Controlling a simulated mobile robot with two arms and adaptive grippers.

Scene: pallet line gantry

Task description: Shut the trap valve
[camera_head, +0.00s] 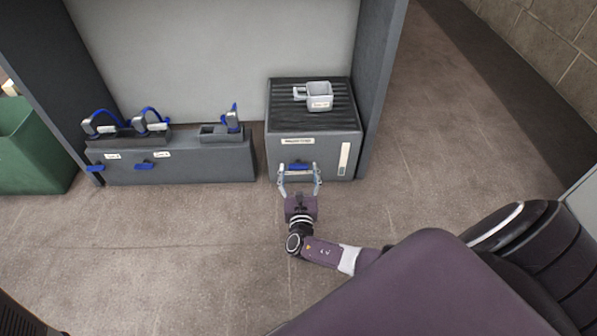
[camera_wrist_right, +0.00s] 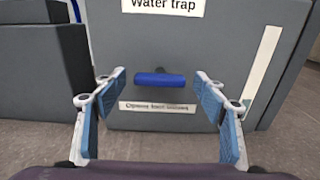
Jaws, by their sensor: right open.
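The water trap is a grey box (camera_head: 330,145) with a ribbed dark top, standing at the right inside the bay. Its front carries a "Water trap" label (camera_wrist_right: 165,6). The blue valve handle (camera_head: 298,166) is on the front and lies level; it also shows in the right wrist view (camera_wrist_right: 160,79), above a second label too blurred to read surely. My right gripper (camera_head: 299,184) is open in front of the handle. In the right wrist view its fingers (camera_wrist_right: 160,100) stand either side of the handle, with nothing between them touching it. My left gripper is not in view.
A grey cup (camera_head: 319,96) with a handle stands on the trap's top. To the left is a low grey unit (camera_head: 200,170) with blue-handled parts and two blue front handles. A green bin (camera_head: 35,150) stands far left. The floor in front is clear.

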